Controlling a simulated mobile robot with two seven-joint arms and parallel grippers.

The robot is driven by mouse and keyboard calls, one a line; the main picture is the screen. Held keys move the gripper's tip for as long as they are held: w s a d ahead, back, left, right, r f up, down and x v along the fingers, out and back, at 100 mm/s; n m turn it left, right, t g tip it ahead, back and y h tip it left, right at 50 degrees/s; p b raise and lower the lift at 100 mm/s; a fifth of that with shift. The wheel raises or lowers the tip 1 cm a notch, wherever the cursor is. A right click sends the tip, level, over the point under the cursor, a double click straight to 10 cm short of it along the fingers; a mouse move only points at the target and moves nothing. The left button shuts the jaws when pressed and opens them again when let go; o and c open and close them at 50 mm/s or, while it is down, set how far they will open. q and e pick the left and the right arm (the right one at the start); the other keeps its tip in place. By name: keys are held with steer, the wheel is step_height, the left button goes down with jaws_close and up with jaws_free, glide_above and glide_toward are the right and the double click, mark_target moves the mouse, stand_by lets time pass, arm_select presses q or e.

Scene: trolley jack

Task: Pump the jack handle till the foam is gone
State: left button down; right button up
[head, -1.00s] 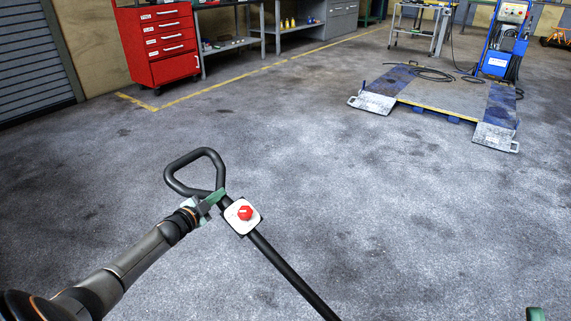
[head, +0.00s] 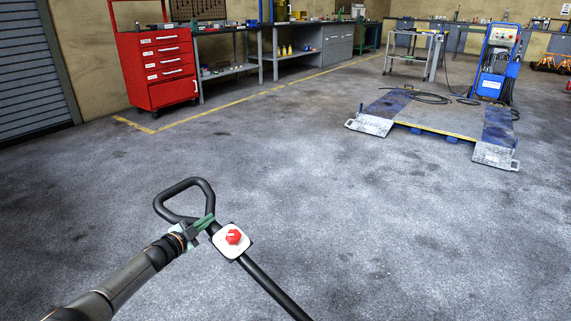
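The black jack handle (head: 267,283) runs up from the bottom edge and ends in a rounded loop grip (head: 181,183). A white plate with a red knob (head: 233,237) sits on the shaft just below the loop. My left gripper (head: 205,222) comes in from the left. Its green-tipped fingers are closed on the handle at the base of the loop, beside the plate. The jack's body and the foam are out of view. My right gripper is out of view.
A red tool cabinet (head: 160,67) stands at the back left beside grey workbenches (head: 230,73). A low blue lift platform (head: 435,118) with ramps lies at the right, with a blue control unit (head: 497,62) behind it. The floor around the handle is clear.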

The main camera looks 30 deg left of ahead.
arm_select(q)
steer(key=shift+a+f, duration=0.25)
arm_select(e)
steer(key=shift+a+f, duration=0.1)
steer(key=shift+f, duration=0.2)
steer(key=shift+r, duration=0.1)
